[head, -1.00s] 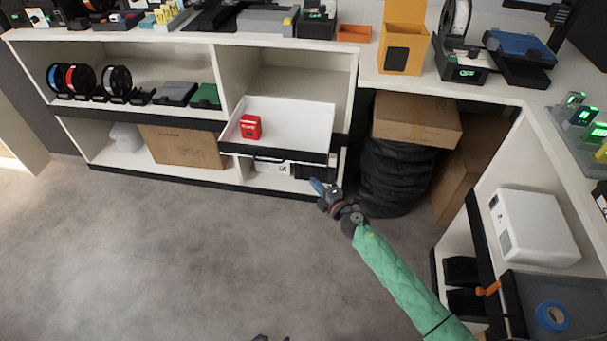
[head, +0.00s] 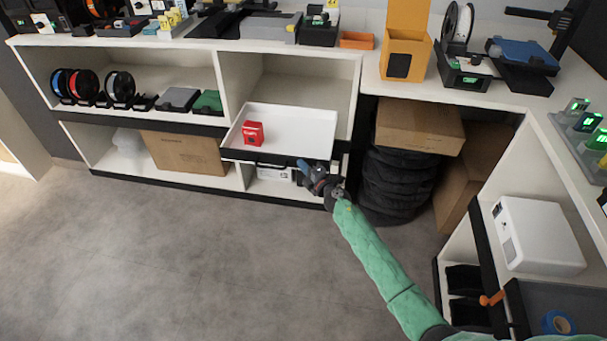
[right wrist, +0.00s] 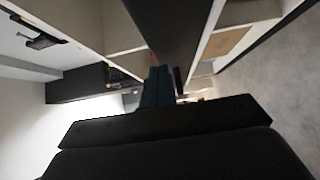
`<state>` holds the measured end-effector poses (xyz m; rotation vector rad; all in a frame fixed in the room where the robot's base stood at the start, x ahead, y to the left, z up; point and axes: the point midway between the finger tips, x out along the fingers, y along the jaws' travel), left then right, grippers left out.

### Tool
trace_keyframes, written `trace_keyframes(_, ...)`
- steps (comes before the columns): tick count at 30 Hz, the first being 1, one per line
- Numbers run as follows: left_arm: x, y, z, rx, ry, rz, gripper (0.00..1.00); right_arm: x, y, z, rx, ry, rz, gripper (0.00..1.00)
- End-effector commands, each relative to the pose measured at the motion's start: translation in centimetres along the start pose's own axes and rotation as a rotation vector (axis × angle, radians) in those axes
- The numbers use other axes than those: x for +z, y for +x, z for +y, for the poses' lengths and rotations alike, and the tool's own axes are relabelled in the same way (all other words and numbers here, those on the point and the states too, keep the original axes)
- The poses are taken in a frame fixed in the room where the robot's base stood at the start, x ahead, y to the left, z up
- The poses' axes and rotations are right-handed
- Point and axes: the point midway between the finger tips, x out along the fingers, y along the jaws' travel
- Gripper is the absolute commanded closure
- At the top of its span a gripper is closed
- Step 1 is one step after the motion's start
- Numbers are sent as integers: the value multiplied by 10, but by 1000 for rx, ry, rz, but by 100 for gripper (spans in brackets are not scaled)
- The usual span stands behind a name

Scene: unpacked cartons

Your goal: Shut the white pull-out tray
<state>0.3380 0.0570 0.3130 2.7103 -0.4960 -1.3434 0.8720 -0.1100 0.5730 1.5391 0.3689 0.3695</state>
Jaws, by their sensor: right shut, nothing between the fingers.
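The white pull-out tray (head: 305,129) is slid out of the middle opening of the cabinet. It has a dark front edge (head: 262,157), and a red box (head: 253,133) stands inside it on the left. My right gripper (head: 303,163) is shut and empty at the right part of that front edge. Its blue fingertips overlap the dark front in the head view; I cannot tell if they touch. In the right wrist view the fingers (right wrist: 158,85) point at a long dark panel (right wrist: 168,35). My left gripper is not in view.
Below the tray is a low shelf with a white-and-dark box (head: 275,173). Stacked black tyre-like rolls (head: 398,180) and a cardboard box (head: 420,122) stand right of the cabinet. A side counter with a white box (head: 540,235) is at the right. The grey floor in front is clear.

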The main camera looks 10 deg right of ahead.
Motion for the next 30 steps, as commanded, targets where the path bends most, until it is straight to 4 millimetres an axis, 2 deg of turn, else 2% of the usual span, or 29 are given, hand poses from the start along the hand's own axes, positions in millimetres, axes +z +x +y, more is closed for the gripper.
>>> trace_keyframes(14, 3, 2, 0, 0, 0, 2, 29, 3, 3, 0, -1, 0, 0, 100)
trace_keyframes(19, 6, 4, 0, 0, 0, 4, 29, 10, 10, -1, -1, 1, 0, 100)
trace_keyframes(23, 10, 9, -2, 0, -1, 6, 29, 24, 23, -2, 0, -1, -1, 100)
trace_keyframes(30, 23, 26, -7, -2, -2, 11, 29, 64, 64, -3, 1, -2, -1, 100)
